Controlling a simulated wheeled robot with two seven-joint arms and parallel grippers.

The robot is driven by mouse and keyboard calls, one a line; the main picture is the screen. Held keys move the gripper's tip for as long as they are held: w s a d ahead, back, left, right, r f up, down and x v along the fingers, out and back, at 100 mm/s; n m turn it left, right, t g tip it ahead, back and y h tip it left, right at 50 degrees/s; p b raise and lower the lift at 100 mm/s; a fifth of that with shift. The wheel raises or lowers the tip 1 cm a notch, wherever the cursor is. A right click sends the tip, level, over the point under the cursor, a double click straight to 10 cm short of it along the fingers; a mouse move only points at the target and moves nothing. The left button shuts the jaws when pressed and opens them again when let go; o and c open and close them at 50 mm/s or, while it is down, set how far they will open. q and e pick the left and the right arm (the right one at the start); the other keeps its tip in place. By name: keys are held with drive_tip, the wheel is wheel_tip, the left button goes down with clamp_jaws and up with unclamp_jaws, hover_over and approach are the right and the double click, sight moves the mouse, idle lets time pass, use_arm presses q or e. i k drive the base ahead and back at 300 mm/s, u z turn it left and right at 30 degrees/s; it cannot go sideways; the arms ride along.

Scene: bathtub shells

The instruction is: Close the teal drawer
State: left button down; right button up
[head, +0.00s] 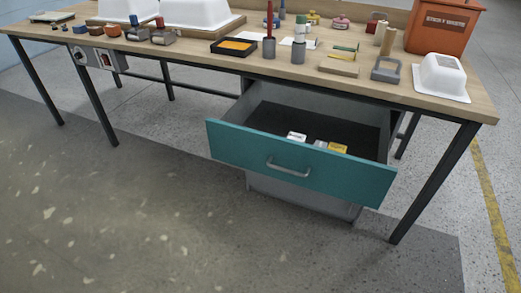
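The teal drawer (230,143) is pulled well out from under the right part of the workbench. Its front is teal with a grey bar handle (288,169) at the middle. Its dark inside (285,118) shows, holding a white box (296,137) and a yellow-topped box (337,148) near the front, with another small pale item between them. Neither of my grippers is in the head view.
The long wooden workbench (215,59) on dark legs carries white tub shells (200,14), small tools, a black tray (234,47), a small white shell (441,76) and an orange bin (440,27). The floor (150,215) before the drawer is clear.

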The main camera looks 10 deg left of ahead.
sight(252, 135)
drive_tip(key=z, duration=0.8)
drive_tip(key=i, duration=0.95)
drive_tip(key=u, duration=0.9)
